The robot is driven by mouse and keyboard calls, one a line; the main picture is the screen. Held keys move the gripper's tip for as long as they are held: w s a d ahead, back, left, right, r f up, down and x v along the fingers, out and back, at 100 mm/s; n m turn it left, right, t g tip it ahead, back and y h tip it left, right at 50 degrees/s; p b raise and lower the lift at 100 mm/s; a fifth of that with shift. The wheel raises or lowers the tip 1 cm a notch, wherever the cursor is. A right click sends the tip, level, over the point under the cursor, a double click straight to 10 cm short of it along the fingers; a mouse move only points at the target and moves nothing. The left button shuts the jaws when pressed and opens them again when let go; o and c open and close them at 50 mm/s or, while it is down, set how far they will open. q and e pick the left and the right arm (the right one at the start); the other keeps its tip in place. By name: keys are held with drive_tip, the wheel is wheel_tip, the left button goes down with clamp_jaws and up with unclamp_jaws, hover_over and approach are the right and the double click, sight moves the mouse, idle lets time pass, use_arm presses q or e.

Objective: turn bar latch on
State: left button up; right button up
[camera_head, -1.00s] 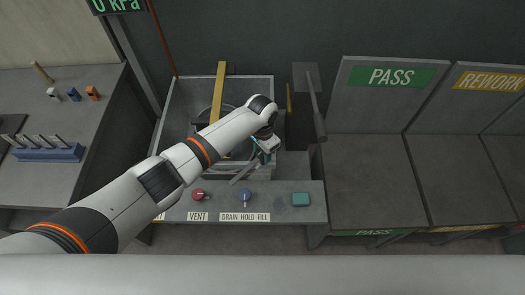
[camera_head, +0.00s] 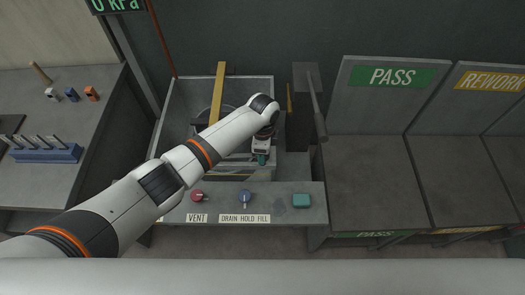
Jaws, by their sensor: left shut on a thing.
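My left gripper (camera_head: 262,157) reaches over the front of the open grey tank (camera_head: 178,112) and points down at its front edge. It is shut on what seems to be the teal end of the bar latch. The jaws and arm cover most of the latch, so its exact angle is hard to tell. A long yellow bar (camera_head: 220,85) lies across the round vessel in the tank, partly hidden by my arm. My right gripper is out of view.
The front panel carries a red knob (camera_head: 197,196), a blue knob (camera_head: 245,197) and a teal button (camera_head: 301,200). A grey post with a lever (camera_head: 316,105) stands right of the tank. The PASS bay (camera_head: 370,180) is empty. A blue rack (camera_head: 45,152) sits on the left bench.

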use_arm(q)
drive_tip(key=shift+d+r+m, duration=0.1)
drive_tip(key=shift+m, duration=0.2)
idle(0.4)
drive_tip(key=o, duration=1)
drive_tip(key=shift+c, duration=0.2)
wheel_tip(320, 180, up, 12)
drive_tip(key=b, duration=0.2)
drive_tip(key=shift+w, duration=0.15)
